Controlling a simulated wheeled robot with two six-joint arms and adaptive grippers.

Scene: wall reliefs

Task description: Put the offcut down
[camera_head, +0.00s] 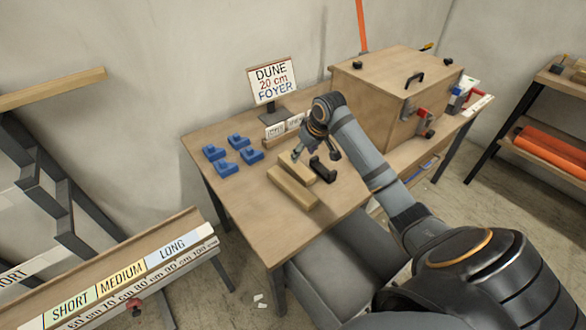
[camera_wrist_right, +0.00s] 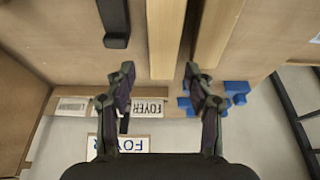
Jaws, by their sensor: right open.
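Two light wooden pieces lie side by side on the workbench (camera_head: 225,148); I cannot tell which is the offcut. The front piece (camera_head: 291,188) is the longer-looking one in the head view, and the rear piece (camera_head: 299,169) lies partly under my right gripper (camera_head: 315,157). The right gripper is open and empty, above the rear piece. In the right wrist view, the open fingers (camera_wrist_right: 161,82) straddle the line of one wooden bar (camera_wrist_right: 161,40), with the other bar (camera_wrist_right: 216,30) beyond one finger. My left gripper is not in view.
A black block (camera_head: 323,169) lies right of the wooden pieces. Several blue blocks (camera_head: 239,141) stand at the left. Behind are a DUNE 20 cm FOYER sign (camera_head: 272,81) and a large wooden box (camera_head: 385,95). A rack marked SHORT, MEDIUM, LONG (camera_head: 125,275) stands front left.

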